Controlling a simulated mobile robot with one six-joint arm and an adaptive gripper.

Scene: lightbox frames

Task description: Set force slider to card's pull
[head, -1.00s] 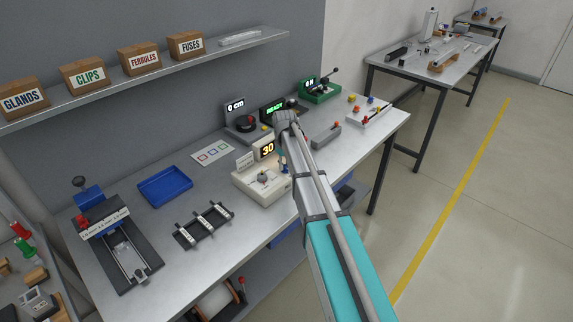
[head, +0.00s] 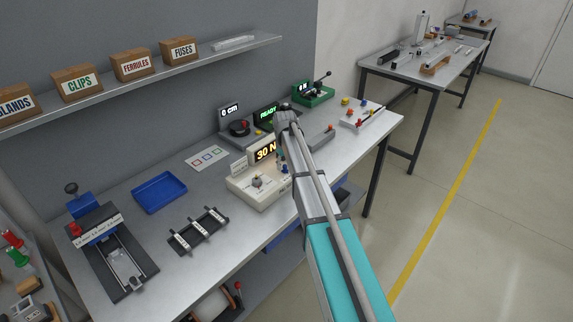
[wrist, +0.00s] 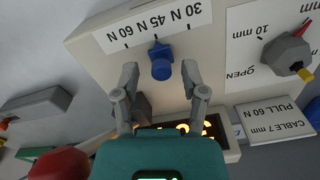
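The cream device (head: 262,193) stands on the bench; its display (head: 264,151) reads 30 N. In the wrist view its blue slider knob (wrist: 161,66) shows upside down below a scale (wrist: 150,27) marked 30 N, 45 and 60 N. The knob appears near the middle mark. My gripper (wrist: 160,78) is open, with one finger on each side of the knob and gaps between.
A grey dial (wrist: 286,55) with a yellow tip sits beside the slider, near labels 10 mm and OPEN. A green READY screen (head: 265,115) and a 0 cm unit (head: 231,118) stand behind. A blue tray (head: 159,192) and black rack (head: 199,232) lie left.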

